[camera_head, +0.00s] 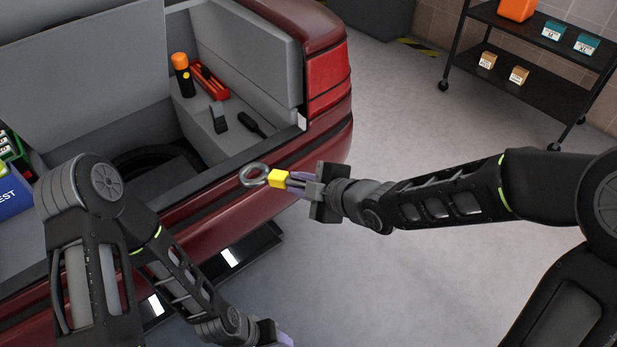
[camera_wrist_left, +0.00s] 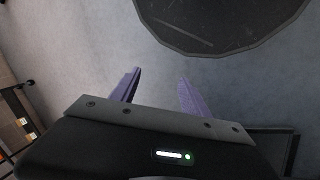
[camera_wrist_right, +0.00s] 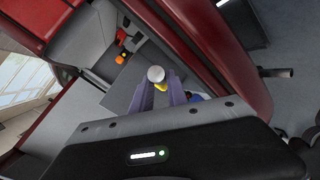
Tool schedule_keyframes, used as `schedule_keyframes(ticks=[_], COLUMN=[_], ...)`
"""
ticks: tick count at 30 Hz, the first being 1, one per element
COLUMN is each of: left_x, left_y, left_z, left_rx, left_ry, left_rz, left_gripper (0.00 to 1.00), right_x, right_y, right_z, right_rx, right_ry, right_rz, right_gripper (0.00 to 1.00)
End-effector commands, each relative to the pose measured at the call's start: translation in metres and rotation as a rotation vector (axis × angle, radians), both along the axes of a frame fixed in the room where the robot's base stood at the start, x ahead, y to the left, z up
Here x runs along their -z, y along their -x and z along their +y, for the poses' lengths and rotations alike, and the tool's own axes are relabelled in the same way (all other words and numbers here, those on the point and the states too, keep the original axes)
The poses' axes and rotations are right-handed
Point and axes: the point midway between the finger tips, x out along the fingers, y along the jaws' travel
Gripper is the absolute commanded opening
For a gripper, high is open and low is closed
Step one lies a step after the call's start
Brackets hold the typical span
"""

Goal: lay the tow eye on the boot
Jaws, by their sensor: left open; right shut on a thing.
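The tow eye (camera_head: 258,177) is a grey metal ring with a yellow block behind it. My right gripper (camera_head: 293,183) is shut on it by the yellow part. The ring points left, over the rear edge of the boot (camera_head: 185,205) of the red car. In the right wrist view the tow eye (camera_wrist_right: 156,75) shows between the purple fingers, its ring seen end-on. My left gripper (camera_head: 284,338) is at the bottom edge of the head view, mostly cut off. In the left wrist view it (camera_wrist_left: 160,88) is open and empty above the floor.
Inside the boot are an orange-topped torch (camera_head: 182,75), a red tool tray (camera_head: 210,82) and dark small items on the right ledge. A wheel well (camera_head: 150,160) lies in the middle. A black shelf cart (camera_head: 520,85) stands at the back right.

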Motion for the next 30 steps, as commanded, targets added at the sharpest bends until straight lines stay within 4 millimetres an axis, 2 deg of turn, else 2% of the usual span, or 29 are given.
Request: schedule_keyframes(ticks=[3, 9, 23, 26, 30], left_x=[0.000, 0.000, -0.002, -0.008, -0.029], left_y=[0.000, 0.000, -0.002, -0.010, -0.033], left_z=[0.000, 0.000, -0.001, -0.005, -0.013], left_rx=[0.000, 0.000, -0.009, -0.035, -0.112], left_ry=[0.000, 0.000, 0.006, 0.027, 0.090], left_rz=[0.000, 0.000, -0.001, -0.002, -0.006], left_gripper=[0.54, 0.54, 0.55, 0.55, 0.55], right_x=[0.013, 0.030, 0.033, 0.033, 0.032], right_y=[0.001, 0.000, -0.001, -0.001, -0.001], right_z=[0.023, 0.044, 0.047, 0.047, 0.047], right_rx=[-0.007, -0.002, 0.001, 0.002, 0.000], right_ry=[-0.003, -0.002, -0.001, -0.001, -0.001], right_rz=[-0.001, -0.003, -0.002, -0.002, -0.003], right_gripper=[0.00, 0.00, 0.00, 0.00, 0.00])
